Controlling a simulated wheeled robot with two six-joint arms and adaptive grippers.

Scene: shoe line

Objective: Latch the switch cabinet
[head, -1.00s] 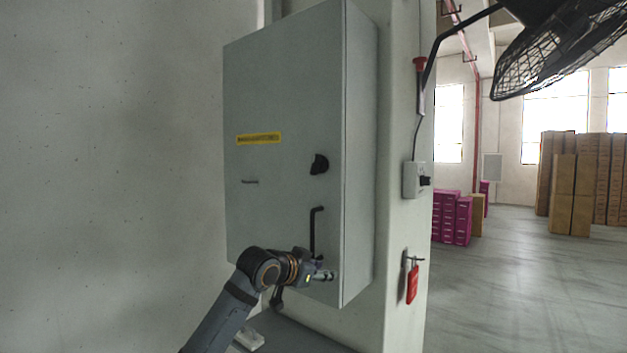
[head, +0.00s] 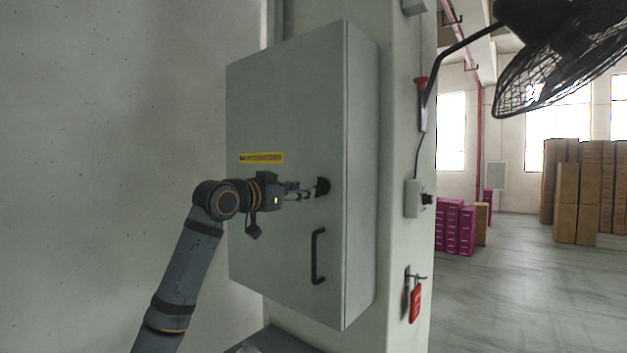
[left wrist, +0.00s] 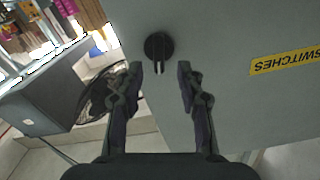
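The grey switch cabinet (head: 285,120) hangs on the pillar with its door flush in its frame. Its black latch knob (head: 322,186) is on the right side of the door, above the black pull handle (head: 317,256). In the left wrist view the knob (left wrist: 158,46) is round with a raised grip bar. My left gripper (head: 308,190) is at the knob. In the left wrist view its fingers (left wrist: 160,75) are apart, one on either side of the knob's bar, with nothing between them gripped. My right gripper is in neither view.
A yellow label (head: 261,158) is on the door. A small switch box (head: 414,198) and a red tag (head: 415,302) are on the pillar's side. A black fan (head: 560,70) reaches out at upper right. Magenta boxes (head: 460,228) and brown cartons (head: 577,195) stand far right.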

